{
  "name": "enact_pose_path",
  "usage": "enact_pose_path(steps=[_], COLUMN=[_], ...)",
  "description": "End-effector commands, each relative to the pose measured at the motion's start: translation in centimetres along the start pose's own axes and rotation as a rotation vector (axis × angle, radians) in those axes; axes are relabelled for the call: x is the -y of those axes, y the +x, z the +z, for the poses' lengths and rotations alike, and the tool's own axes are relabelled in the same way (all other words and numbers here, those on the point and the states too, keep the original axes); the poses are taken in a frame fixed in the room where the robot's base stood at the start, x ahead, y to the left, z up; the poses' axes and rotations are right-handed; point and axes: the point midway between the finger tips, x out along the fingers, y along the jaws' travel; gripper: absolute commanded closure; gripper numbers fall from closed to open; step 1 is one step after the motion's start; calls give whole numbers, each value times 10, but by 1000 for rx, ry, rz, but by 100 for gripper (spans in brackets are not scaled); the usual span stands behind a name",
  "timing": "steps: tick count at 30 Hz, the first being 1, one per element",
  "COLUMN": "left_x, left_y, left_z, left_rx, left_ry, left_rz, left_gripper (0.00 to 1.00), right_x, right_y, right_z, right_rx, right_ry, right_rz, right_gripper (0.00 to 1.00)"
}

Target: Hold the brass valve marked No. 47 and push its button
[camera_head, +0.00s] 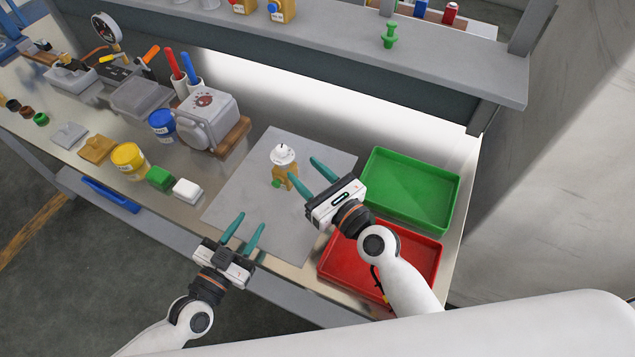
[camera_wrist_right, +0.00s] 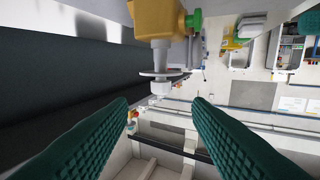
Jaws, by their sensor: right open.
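A brass valve (camera_head: 290,172) stands upright on the grey mat (camera_head: 252,205), with a white round top (camera_head: 283,155) and a small green part low on its side. I cannot read a number on it. In the right wrist view the brass valve (camera_wrist_right: 158,18) shows at the top, its white end pointing down the picture, ahead of my fingers. My right gripper (camera_head: 303,170) is open beside the valve, on its right, with nothing held. Its spread fingers (camera_wrist_right: 162,108) show in the wrist view. My left gripper (camera_head: 251,220) is open and empty over the mat's front part.
A green tray (camera_head: 410,190) and a red tray (camera_head: 415,245) are at the right. A white machine (camera_head: 208,115), tubs and small blocks stand left. A shelf (camera_head: 330,40) runs behind, bearing two brass valves (camera_head: 281,12) with red and blue knobs.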

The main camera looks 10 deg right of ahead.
Motion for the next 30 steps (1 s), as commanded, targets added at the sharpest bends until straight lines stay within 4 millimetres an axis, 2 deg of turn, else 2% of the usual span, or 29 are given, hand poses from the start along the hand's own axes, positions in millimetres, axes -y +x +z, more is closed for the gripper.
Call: enact_pose_path(steps=[6, 12, 18, 26, 27, 30], left_x=[0, 0, 0, 0, 0, 0], left_y=[0, 0, 0, 0, 0, 0], left_z=[0, 0, 0, 0, 0, 0], left_rx=[0, 0, 0, 0, 0, 0], left_ry=[0, 0, 0, 0, 0, 0], left_rz=[0, 0, 0, 0, 0, 0], left_gripper=[64, 64, 64, 64, 64, 64], right_x=[0, 1, 1, 1, 1, 1], right_y=[44, 74, 86, 88, 88, 87], right_z=[-1, 0, 0, 0, 0, 0], right_rx=[-2, -1, 1, 1, 1, 1], right_ry=[-1, -2, -3, -3, -3, -3], right_rz=[-1, -2, -2, -2, -2, -2], right_gripper=[55, 55, 55, 55, 56, 73])
